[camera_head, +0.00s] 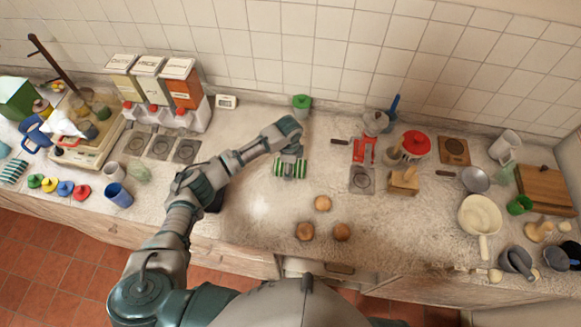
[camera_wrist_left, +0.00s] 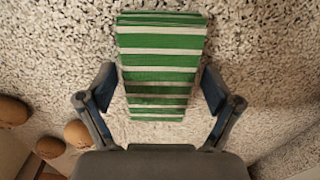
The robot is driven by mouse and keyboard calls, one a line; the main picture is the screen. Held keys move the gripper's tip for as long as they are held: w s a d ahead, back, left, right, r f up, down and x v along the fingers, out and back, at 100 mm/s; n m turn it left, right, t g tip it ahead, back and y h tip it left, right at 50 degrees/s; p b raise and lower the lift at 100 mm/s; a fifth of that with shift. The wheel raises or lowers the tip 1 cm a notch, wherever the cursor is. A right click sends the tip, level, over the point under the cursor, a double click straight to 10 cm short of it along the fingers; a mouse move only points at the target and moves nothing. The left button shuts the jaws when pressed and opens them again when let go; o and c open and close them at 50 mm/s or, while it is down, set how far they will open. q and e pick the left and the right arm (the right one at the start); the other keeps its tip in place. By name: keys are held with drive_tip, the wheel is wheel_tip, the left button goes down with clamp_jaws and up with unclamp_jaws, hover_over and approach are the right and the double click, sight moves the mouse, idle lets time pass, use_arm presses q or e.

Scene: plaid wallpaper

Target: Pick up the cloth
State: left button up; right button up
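A green-and-white striped cloth (camera_head: 281,168) lies folded on the speckled counter in the middle of the head view. It also shows in the left wrist view (camera_wrist_left: 160,45), flat on the counter. My left gripper (camera_head: 291,165) is over the cloth and hides part of it in the head view. In the left wrist view my left gripper (camera_wrist_left: 158,90) is open, with one finger on each side of the cloth's near part. Nothing is held between the fingers. I cannot tell the exact height of the fingertips above the counter. My right gripper is not in view.
Several round brown buns (camera_head: 323,203) lie on the counter near its front edge. A red-based item (camera_head: 363,151) and a metal plate (camera_head: 362,180) lie to the right. A green-lidded jar (camera_head: 302,103) stands behind. Another striped cloth (camera_head: 13,171) lies at far left.

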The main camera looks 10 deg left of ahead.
use_arm(q)
drive_tip(key=shift+a, duration=0.15)
drive_tip(key=c, duration=0.8)
drive_tip(key=shift+r, duration=0.6)
wheel_tip(320, 180, up, 2)
drive_tip(key=shift+r, duration=0.2)
drive_tip(key=s+a, duration=0.2)
drive_tip(key=s, duration=0.2)
drive_tip(key=s+a, duration=0.2)
drive_tip(key=s, duration=0.2)
drive_tip(key=s+a+r+b, duration=0.1)
drive_tip(key=s+a, duration=0.1)
drive_tip(key=s, duration=0.3)
drive_tip(key=shift+a+r, duration=0.1)
drive_tip(key=shift+a, duration=0.05)
drive_tip(key=shift+s+a+r, duration=0.1)
drive_tip(key=shift+s+a, duration=0.15)
drive_tip(key=shift+s, duration=0.45)
